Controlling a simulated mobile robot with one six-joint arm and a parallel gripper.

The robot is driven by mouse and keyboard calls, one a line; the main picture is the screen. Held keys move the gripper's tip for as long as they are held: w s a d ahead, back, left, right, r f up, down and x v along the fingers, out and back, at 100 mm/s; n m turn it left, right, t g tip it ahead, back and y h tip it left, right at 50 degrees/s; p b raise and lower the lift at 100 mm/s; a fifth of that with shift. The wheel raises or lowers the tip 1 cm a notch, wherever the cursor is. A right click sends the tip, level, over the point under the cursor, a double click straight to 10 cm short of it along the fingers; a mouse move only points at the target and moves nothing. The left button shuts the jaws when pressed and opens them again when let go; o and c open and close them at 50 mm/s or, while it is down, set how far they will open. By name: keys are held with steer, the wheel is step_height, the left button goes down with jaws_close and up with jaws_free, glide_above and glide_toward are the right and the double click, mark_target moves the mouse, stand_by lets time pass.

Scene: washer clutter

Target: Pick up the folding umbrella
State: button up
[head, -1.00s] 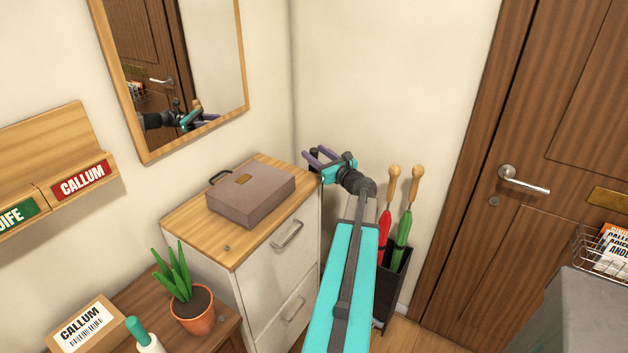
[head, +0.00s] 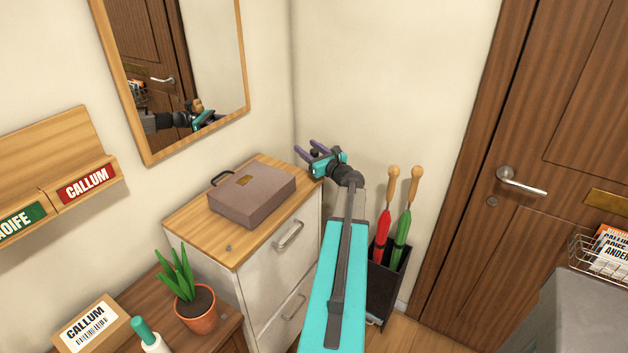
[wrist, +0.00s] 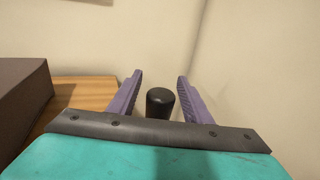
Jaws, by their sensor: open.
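In the wrist view a black, round-topped cylinder (wrist: 160,102) stands upright between and just beyond my two purple fingers. It looks like the folding umbrella; its lower part is hidden behind my gripper's body. My gripper (wrist: 160,76) is open, with a finger on either side of the cylinder and visible gaps to it. In the head view my gripper (head: 309,150) is over the back right corner of the white cabinet, near the wall corner. The cylinder cannot be told clearly from my gripper there.
A mauve case (head: 250,195) lies on the wooden top of the cabinet (head: 235,250), left of my gripper. A dark stand (head: 385,290) holds a red umbrella (head: 383,240) and a green umbrella (head: 403,240) beside my arm. The walls are close behind my gripper.

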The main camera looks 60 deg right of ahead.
jaws_close()
steer(key=shift+r, duration=0.15)
stand_by(0.4)
step_height(320, 180, up, 18)
steer(key=b, duration=0.2)
steer(key=shift+b, duration=0.35)
stand_by(0.4)
stand_by(0.5)
